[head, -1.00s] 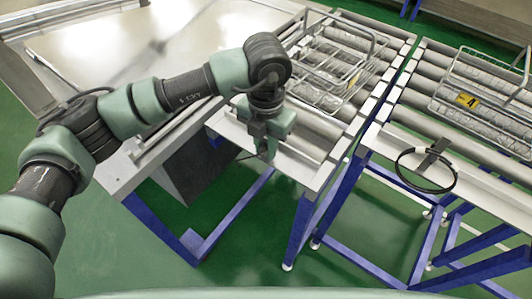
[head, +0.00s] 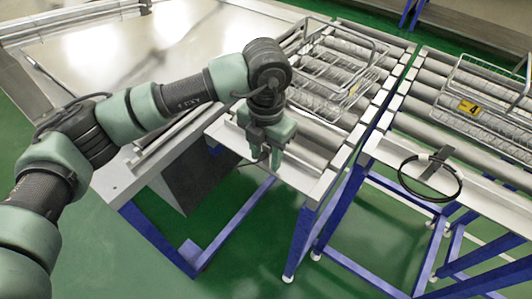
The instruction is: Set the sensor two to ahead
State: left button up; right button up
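My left gripper (head: 264,159) points down over the front end of the left roller conveyor (head: 305,178). Its two fingers show with a small dark part between them, perhaps a sensor. Whether they touch it is too small to tell. A thin dark cable shows just left of the fingers. On the front edge of the right conveyor (head: 480,182) sits a dark sensor-like bracket (head: 436,163) with a black ring (head: 410,190) around it. I see no label reading "two" on either part. My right gripper is not in view.
A wire basket (head: 335,72) sits on the left conveyor's rollers. Another basket (head: 497,72) with a yellow tag marked 4 (head: 468,107) is on the right conveyor. A large metal table (head: 140,50) stands at the left. Green floor is open below, between blue legs.

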aim_at(266, 146)
pick_arm(q)
notch_tip(266, 146, up, 8)
jog(key=shift+f+b, duration=0.1)
jog(key=shift+b, duration=0.75)
